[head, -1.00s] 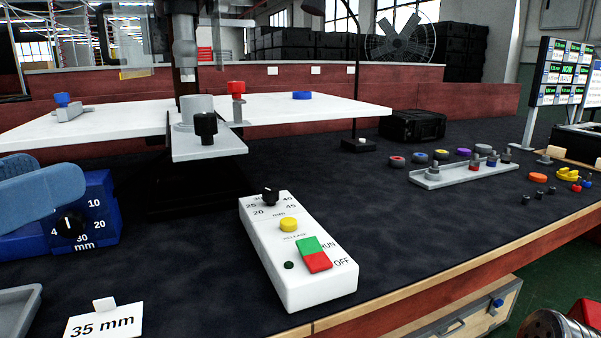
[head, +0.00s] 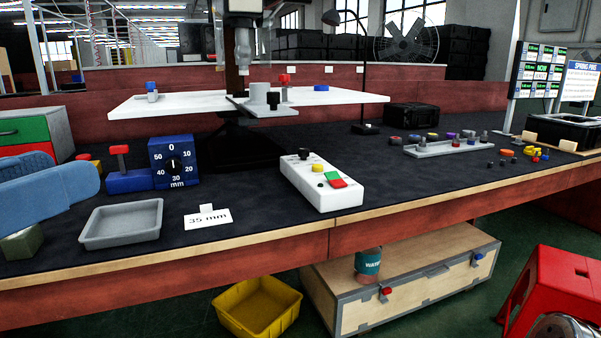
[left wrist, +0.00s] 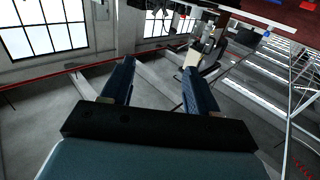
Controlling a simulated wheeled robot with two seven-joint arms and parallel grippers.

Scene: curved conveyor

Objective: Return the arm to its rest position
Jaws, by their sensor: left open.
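My left gripper (head: 74,171) shows at the left edge of the head view as two light blue fingers. It lies in front of the bench's left end, left of the blue dial block (head: 173,163), and no object shows in it. In the left wrist view the same gripper (left wrist: 159,70) has its two dark blue fingers spread apart with nothing between them. That view looks past the fingers at windows, a wall and grey floor. My right gripper is not seen.
The dark bench top (head: 255,220) holds a grey tray (head: 121,242), a "35 mm" card (head: 208,218), a white control box (head: 318,184) and a press with a white plate (head: 180,105). A yellow bin (head: 257,307), a wooden chest (head: 400,292) and a red stool (head: 548,290) stand below.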

